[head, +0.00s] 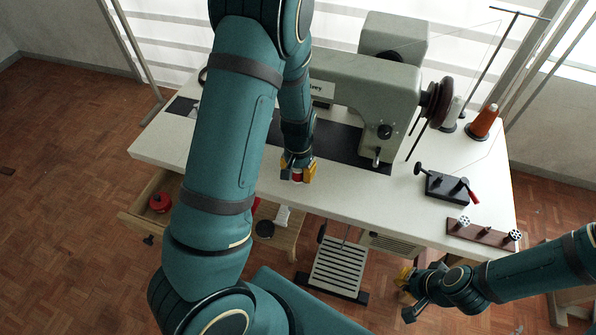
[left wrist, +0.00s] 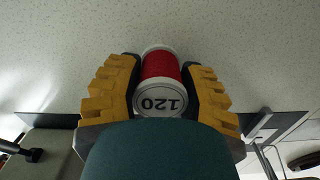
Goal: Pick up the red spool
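The red spool (left wrist: 160,66) has white ends, and the near end carries the number 120 in the left wrist view. It also shows small and partly covered in the head view (head: 297,176). My left gripper (head: 298,172) is over the front part of the white table. Its two yellow fingers with dark pads lie close along both sides of the spool, and it looks shut on it. I cannot tell whether the spool touches the table. My right gripper (head: 407,292) is low at the right, away from the spool, beyond the table's front edge; its opening is unclear.
A sewing machine (head: 358,100) stands behind the left gripper on the table (head: 340,194). An orange thread cone (head: 484,123), a dark winder device (head: 447,187) and a bobbin rack (head: 483,233) are at the right. An open drawer (head: 138,212) holds another red item (head: 160,203).

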